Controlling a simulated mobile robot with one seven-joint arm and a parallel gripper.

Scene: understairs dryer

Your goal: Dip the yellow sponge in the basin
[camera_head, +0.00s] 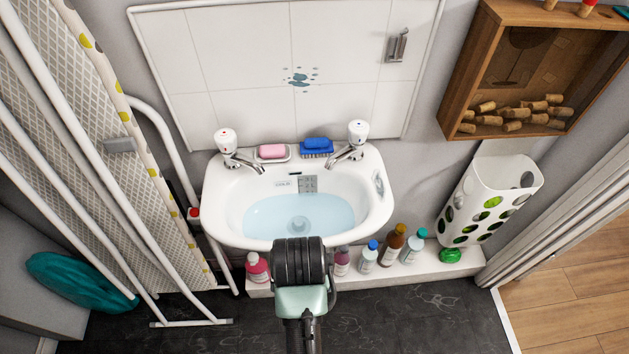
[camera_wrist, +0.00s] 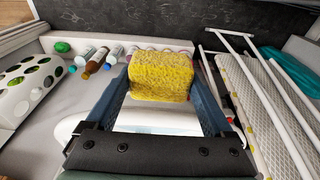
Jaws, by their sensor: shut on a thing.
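The yellow sponge (camera_wrist: 162,72) is in the wrist view, held between the two blue-grey fingers of my gripper (camera_wrist: 164,88). It looks like a rough block. In the head view my gripper (camera_head: 300,265) is in front of the basin's near rim, seen from behind, and it hides the sponge and its own fingertips. The white basin (camera_head: 217,205) is fixed to the wall and holds pale blue water (camera_head: 300,214). Part of the white basin shows under the sponge in the wrist view (camera_wrist: 160,122). I cannot tell the sponge's height over the water.
Two taps (camera_head: 229,150) (camera_head: 350,148), a pink soap (camera_head: 272,151) and a blue brush (camera_head: 317,146) are at the basin's back. Several bottles (camera_head: 391,245) stand on a low ledge below. An ironing board (camera_head: 110,150) leans at left; a white perforated holder (camera_head: 490,205) hangs at right.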

